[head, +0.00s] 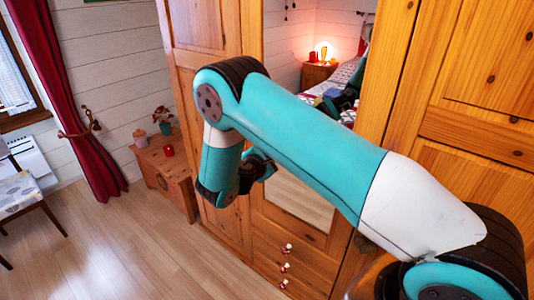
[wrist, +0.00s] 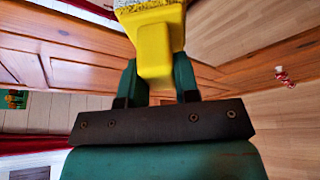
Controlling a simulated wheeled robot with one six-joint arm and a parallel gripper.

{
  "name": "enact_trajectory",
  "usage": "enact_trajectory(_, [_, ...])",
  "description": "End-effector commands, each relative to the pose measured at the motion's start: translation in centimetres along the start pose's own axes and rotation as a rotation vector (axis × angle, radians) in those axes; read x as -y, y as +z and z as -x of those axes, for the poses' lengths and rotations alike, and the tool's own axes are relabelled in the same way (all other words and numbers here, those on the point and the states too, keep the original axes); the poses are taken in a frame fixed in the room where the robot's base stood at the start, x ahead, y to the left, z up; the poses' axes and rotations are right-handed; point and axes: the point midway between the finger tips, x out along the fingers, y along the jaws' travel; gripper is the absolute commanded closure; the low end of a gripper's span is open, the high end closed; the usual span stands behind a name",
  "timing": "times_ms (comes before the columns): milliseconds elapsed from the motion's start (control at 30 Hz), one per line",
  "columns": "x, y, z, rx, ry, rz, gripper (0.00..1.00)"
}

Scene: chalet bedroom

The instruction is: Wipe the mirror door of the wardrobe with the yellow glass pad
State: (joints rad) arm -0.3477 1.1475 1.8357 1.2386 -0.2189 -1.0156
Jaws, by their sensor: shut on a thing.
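The wardrobe's mirror door (head: 298,203) stands upright in the middle of the head view, in a pine frame. My arm crosses in front of it and hides much of its middle. My gripper (wrist: 156,78) is shut on the yellow glass pad (wrist: 155,45), with one green finger on each side of its handle. The pad's pale grey face is at the top edge of the wrist view, partly cut off. In the head view my gripper (head: 262,166) is partly hidden behind my arm, low near the mirror, and the pad is hidden. I cannot tell whether the pad touches the glass.
Drawers with red-and-white knobs (head: 286,249) lie below the mirror; one knob (wrist: 285,76) also shows in the wrist view. A wooden bedside cabinet (head: 165,172) with a plant and red candle stands to the left. A chair (head: 22,195) is at far left. The floor (head: 120,245) between is clear.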

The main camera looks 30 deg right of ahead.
Motion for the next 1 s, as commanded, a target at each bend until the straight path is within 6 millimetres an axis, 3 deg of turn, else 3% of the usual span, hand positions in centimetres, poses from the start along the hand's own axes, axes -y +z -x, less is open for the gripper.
enact_trajectory(600, [0.1,2.1,-5.0,0.002,-0.002,-0.001,0.98])
enact_trajectory(1000, [0.1,2.3,-5.4,0.001,-0.001,-0.001,0.98])
